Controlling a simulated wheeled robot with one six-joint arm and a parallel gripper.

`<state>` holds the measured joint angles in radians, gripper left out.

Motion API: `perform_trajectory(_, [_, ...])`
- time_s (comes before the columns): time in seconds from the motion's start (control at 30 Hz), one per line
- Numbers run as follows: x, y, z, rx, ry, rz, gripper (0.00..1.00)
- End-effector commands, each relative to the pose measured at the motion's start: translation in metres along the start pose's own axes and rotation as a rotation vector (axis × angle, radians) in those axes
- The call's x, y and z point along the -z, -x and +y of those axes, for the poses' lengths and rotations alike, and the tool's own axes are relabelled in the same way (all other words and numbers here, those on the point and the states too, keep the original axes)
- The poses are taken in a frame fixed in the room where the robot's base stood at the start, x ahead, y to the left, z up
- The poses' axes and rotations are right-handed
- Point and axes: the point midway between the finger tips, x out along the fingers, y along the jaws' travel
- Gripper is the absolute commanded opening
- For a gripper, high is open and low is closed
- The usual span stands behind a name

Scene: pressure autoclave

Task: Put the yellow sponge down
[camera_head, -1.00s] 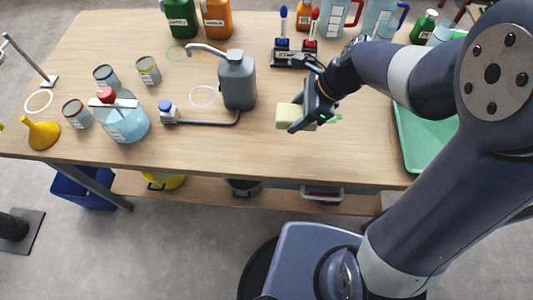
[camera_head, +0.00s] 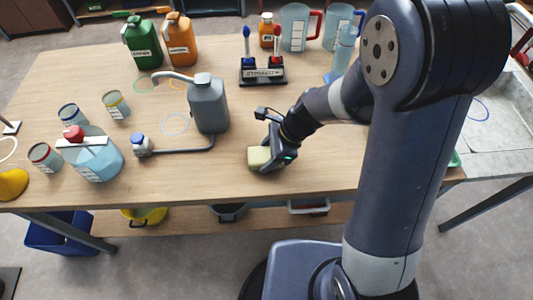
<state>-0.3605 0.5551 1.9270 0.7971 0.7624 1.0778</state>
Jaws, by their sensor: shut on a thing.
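The yellow sponge (camera_head: 259,157) is a small pale block near the front middle of the wooden table (camera_head: 335,160). My gripper (camera_head: 270,156) is shut on it from the right side. The sponge is low, at or just above the tabletop; I cannot tell whether it touches. My gripper hides the sponge's right part.
A grey jerrycan (camera_head: 209,104) and a bent grey pipe (camera_head: 185,149) with a blue-capped end (camera_head: 141,143) stand left of the sponge. A dark stand (camera_head: 262,70) holds blue and red tools behind. The table right of my gripper is bare.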

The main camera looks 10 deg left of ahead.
Motion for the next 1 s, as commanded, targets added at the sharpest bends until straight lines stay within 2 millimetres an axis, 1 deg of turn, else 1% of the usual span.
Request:
perform_trajectory(0.27, [0.0025,-0.0044,-0.0001,0.000,0.000,0.000,0.35])
perform_trajectory(0.3, [0.0022,-0.0038,-0.0001,0.000,0.000,0.000,0.55])
perform_trajectory(0.5, [0.0026,-0.0041,0.0010,-0.003,0.000,0.001,0.72])
perform_trajectory(0.57, [0.0028,-0.0044,0.0017,-0.005,0.000,0.002,0.76])
perform_trajectory(0.9, [0.0034,-0.0056,0.0041,-0.013,0.001,0.002,0.76])
perform_trajectory(1.0, [0.0017,-0.0025,0.0043,-0.014,0.001,0.002,0.76])
